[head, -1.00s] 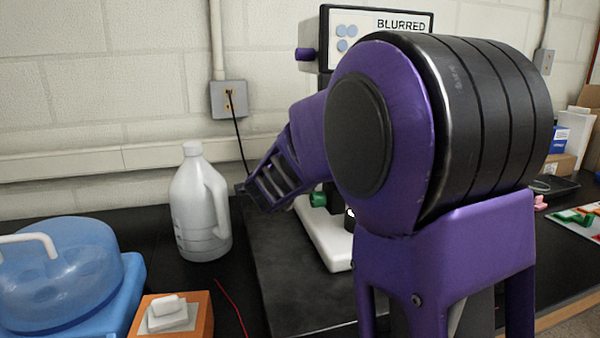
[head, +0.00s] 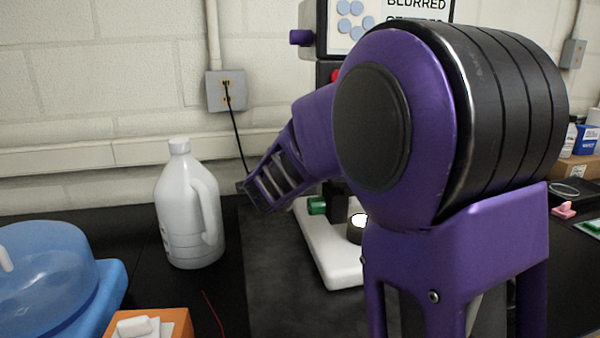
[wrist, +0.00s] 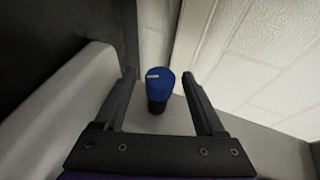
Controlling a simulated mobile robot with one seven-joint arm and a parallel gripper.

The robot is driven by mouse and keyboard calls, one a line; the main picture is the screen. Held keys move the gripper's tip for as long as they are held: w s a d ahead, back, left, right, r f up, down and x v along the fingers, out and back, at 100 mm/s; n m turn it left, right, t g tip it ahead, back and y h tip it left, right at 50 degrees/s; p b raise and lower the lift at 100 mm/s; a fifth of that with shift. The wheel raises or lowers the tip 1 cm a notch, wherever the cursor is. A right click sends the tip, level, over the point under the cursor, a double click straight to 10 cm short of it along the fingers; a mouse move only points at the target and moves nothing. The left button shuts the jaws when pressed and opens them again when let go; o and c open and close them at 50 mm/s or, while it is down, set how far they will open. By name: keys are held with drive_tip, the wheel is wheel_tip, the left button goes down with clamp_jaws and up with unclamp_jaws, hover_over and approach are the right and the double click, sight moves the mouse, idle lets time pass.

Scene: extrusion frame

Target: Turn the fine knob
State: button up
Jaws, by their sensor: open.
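In the wrist view, a blue knob (wrist: 160,85) on a dark stem stands out from a pale surface. My gripper (wrist: 158,76) is open, with one dark finger on each side of the knob. Gaps show between knob and fingers, so I see no contact. In the head view, a microscope-like instrument with a white base (head: 325,250) stands behind my purple arm. A green knob (head: 317,205) shows low on it and a purple knob (head: 301,37) high at its left. My fingers and the blue knob do not show in the head view. I see no label for the fine knob.
A white jug (head: 188,215) stands left of the instrument. A blue domed container (head: 45,265) and an orange box (head: 165,322) are at front left. A power cord hangs from the wall outlet (head: 226,92). In the wrist view, a pale rounded body (wrist: 65,90) lies close left.

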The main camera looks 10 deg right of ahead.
drive_tip(key=shift+w+d+f, duration=0.15)
drive_tip(key=shift+w, duration=0.2)
clamp_jaws()
idle(0.4)
